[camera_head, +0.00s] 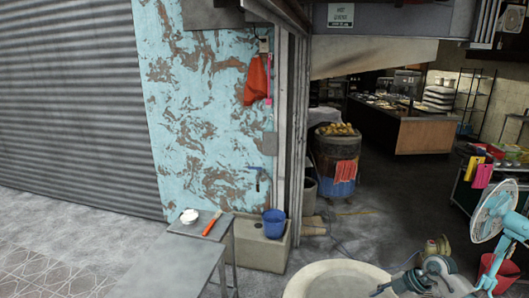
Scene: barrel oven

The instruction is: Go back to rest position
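What looks like my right gripper (405,283) shows at the bottom right, with grey and dark arm parts behind it. It is beside the right rim of a large pale round barrel opening (338,268), which is cut off by the bottom edge. Its fingers are small and partly cut off, so I cannot tell whether they are open or shut, and I see nothing clearly held. My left gripper is not in view.
A grey table (172,269) with a white bowl (189,216) and a red-handled tool (212,224) stands left of the barrel. A blue bucket (274,224) sits on a concrete block (262,251). A turquoise fan (492,215) and a red bucket (497,272) stand right.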

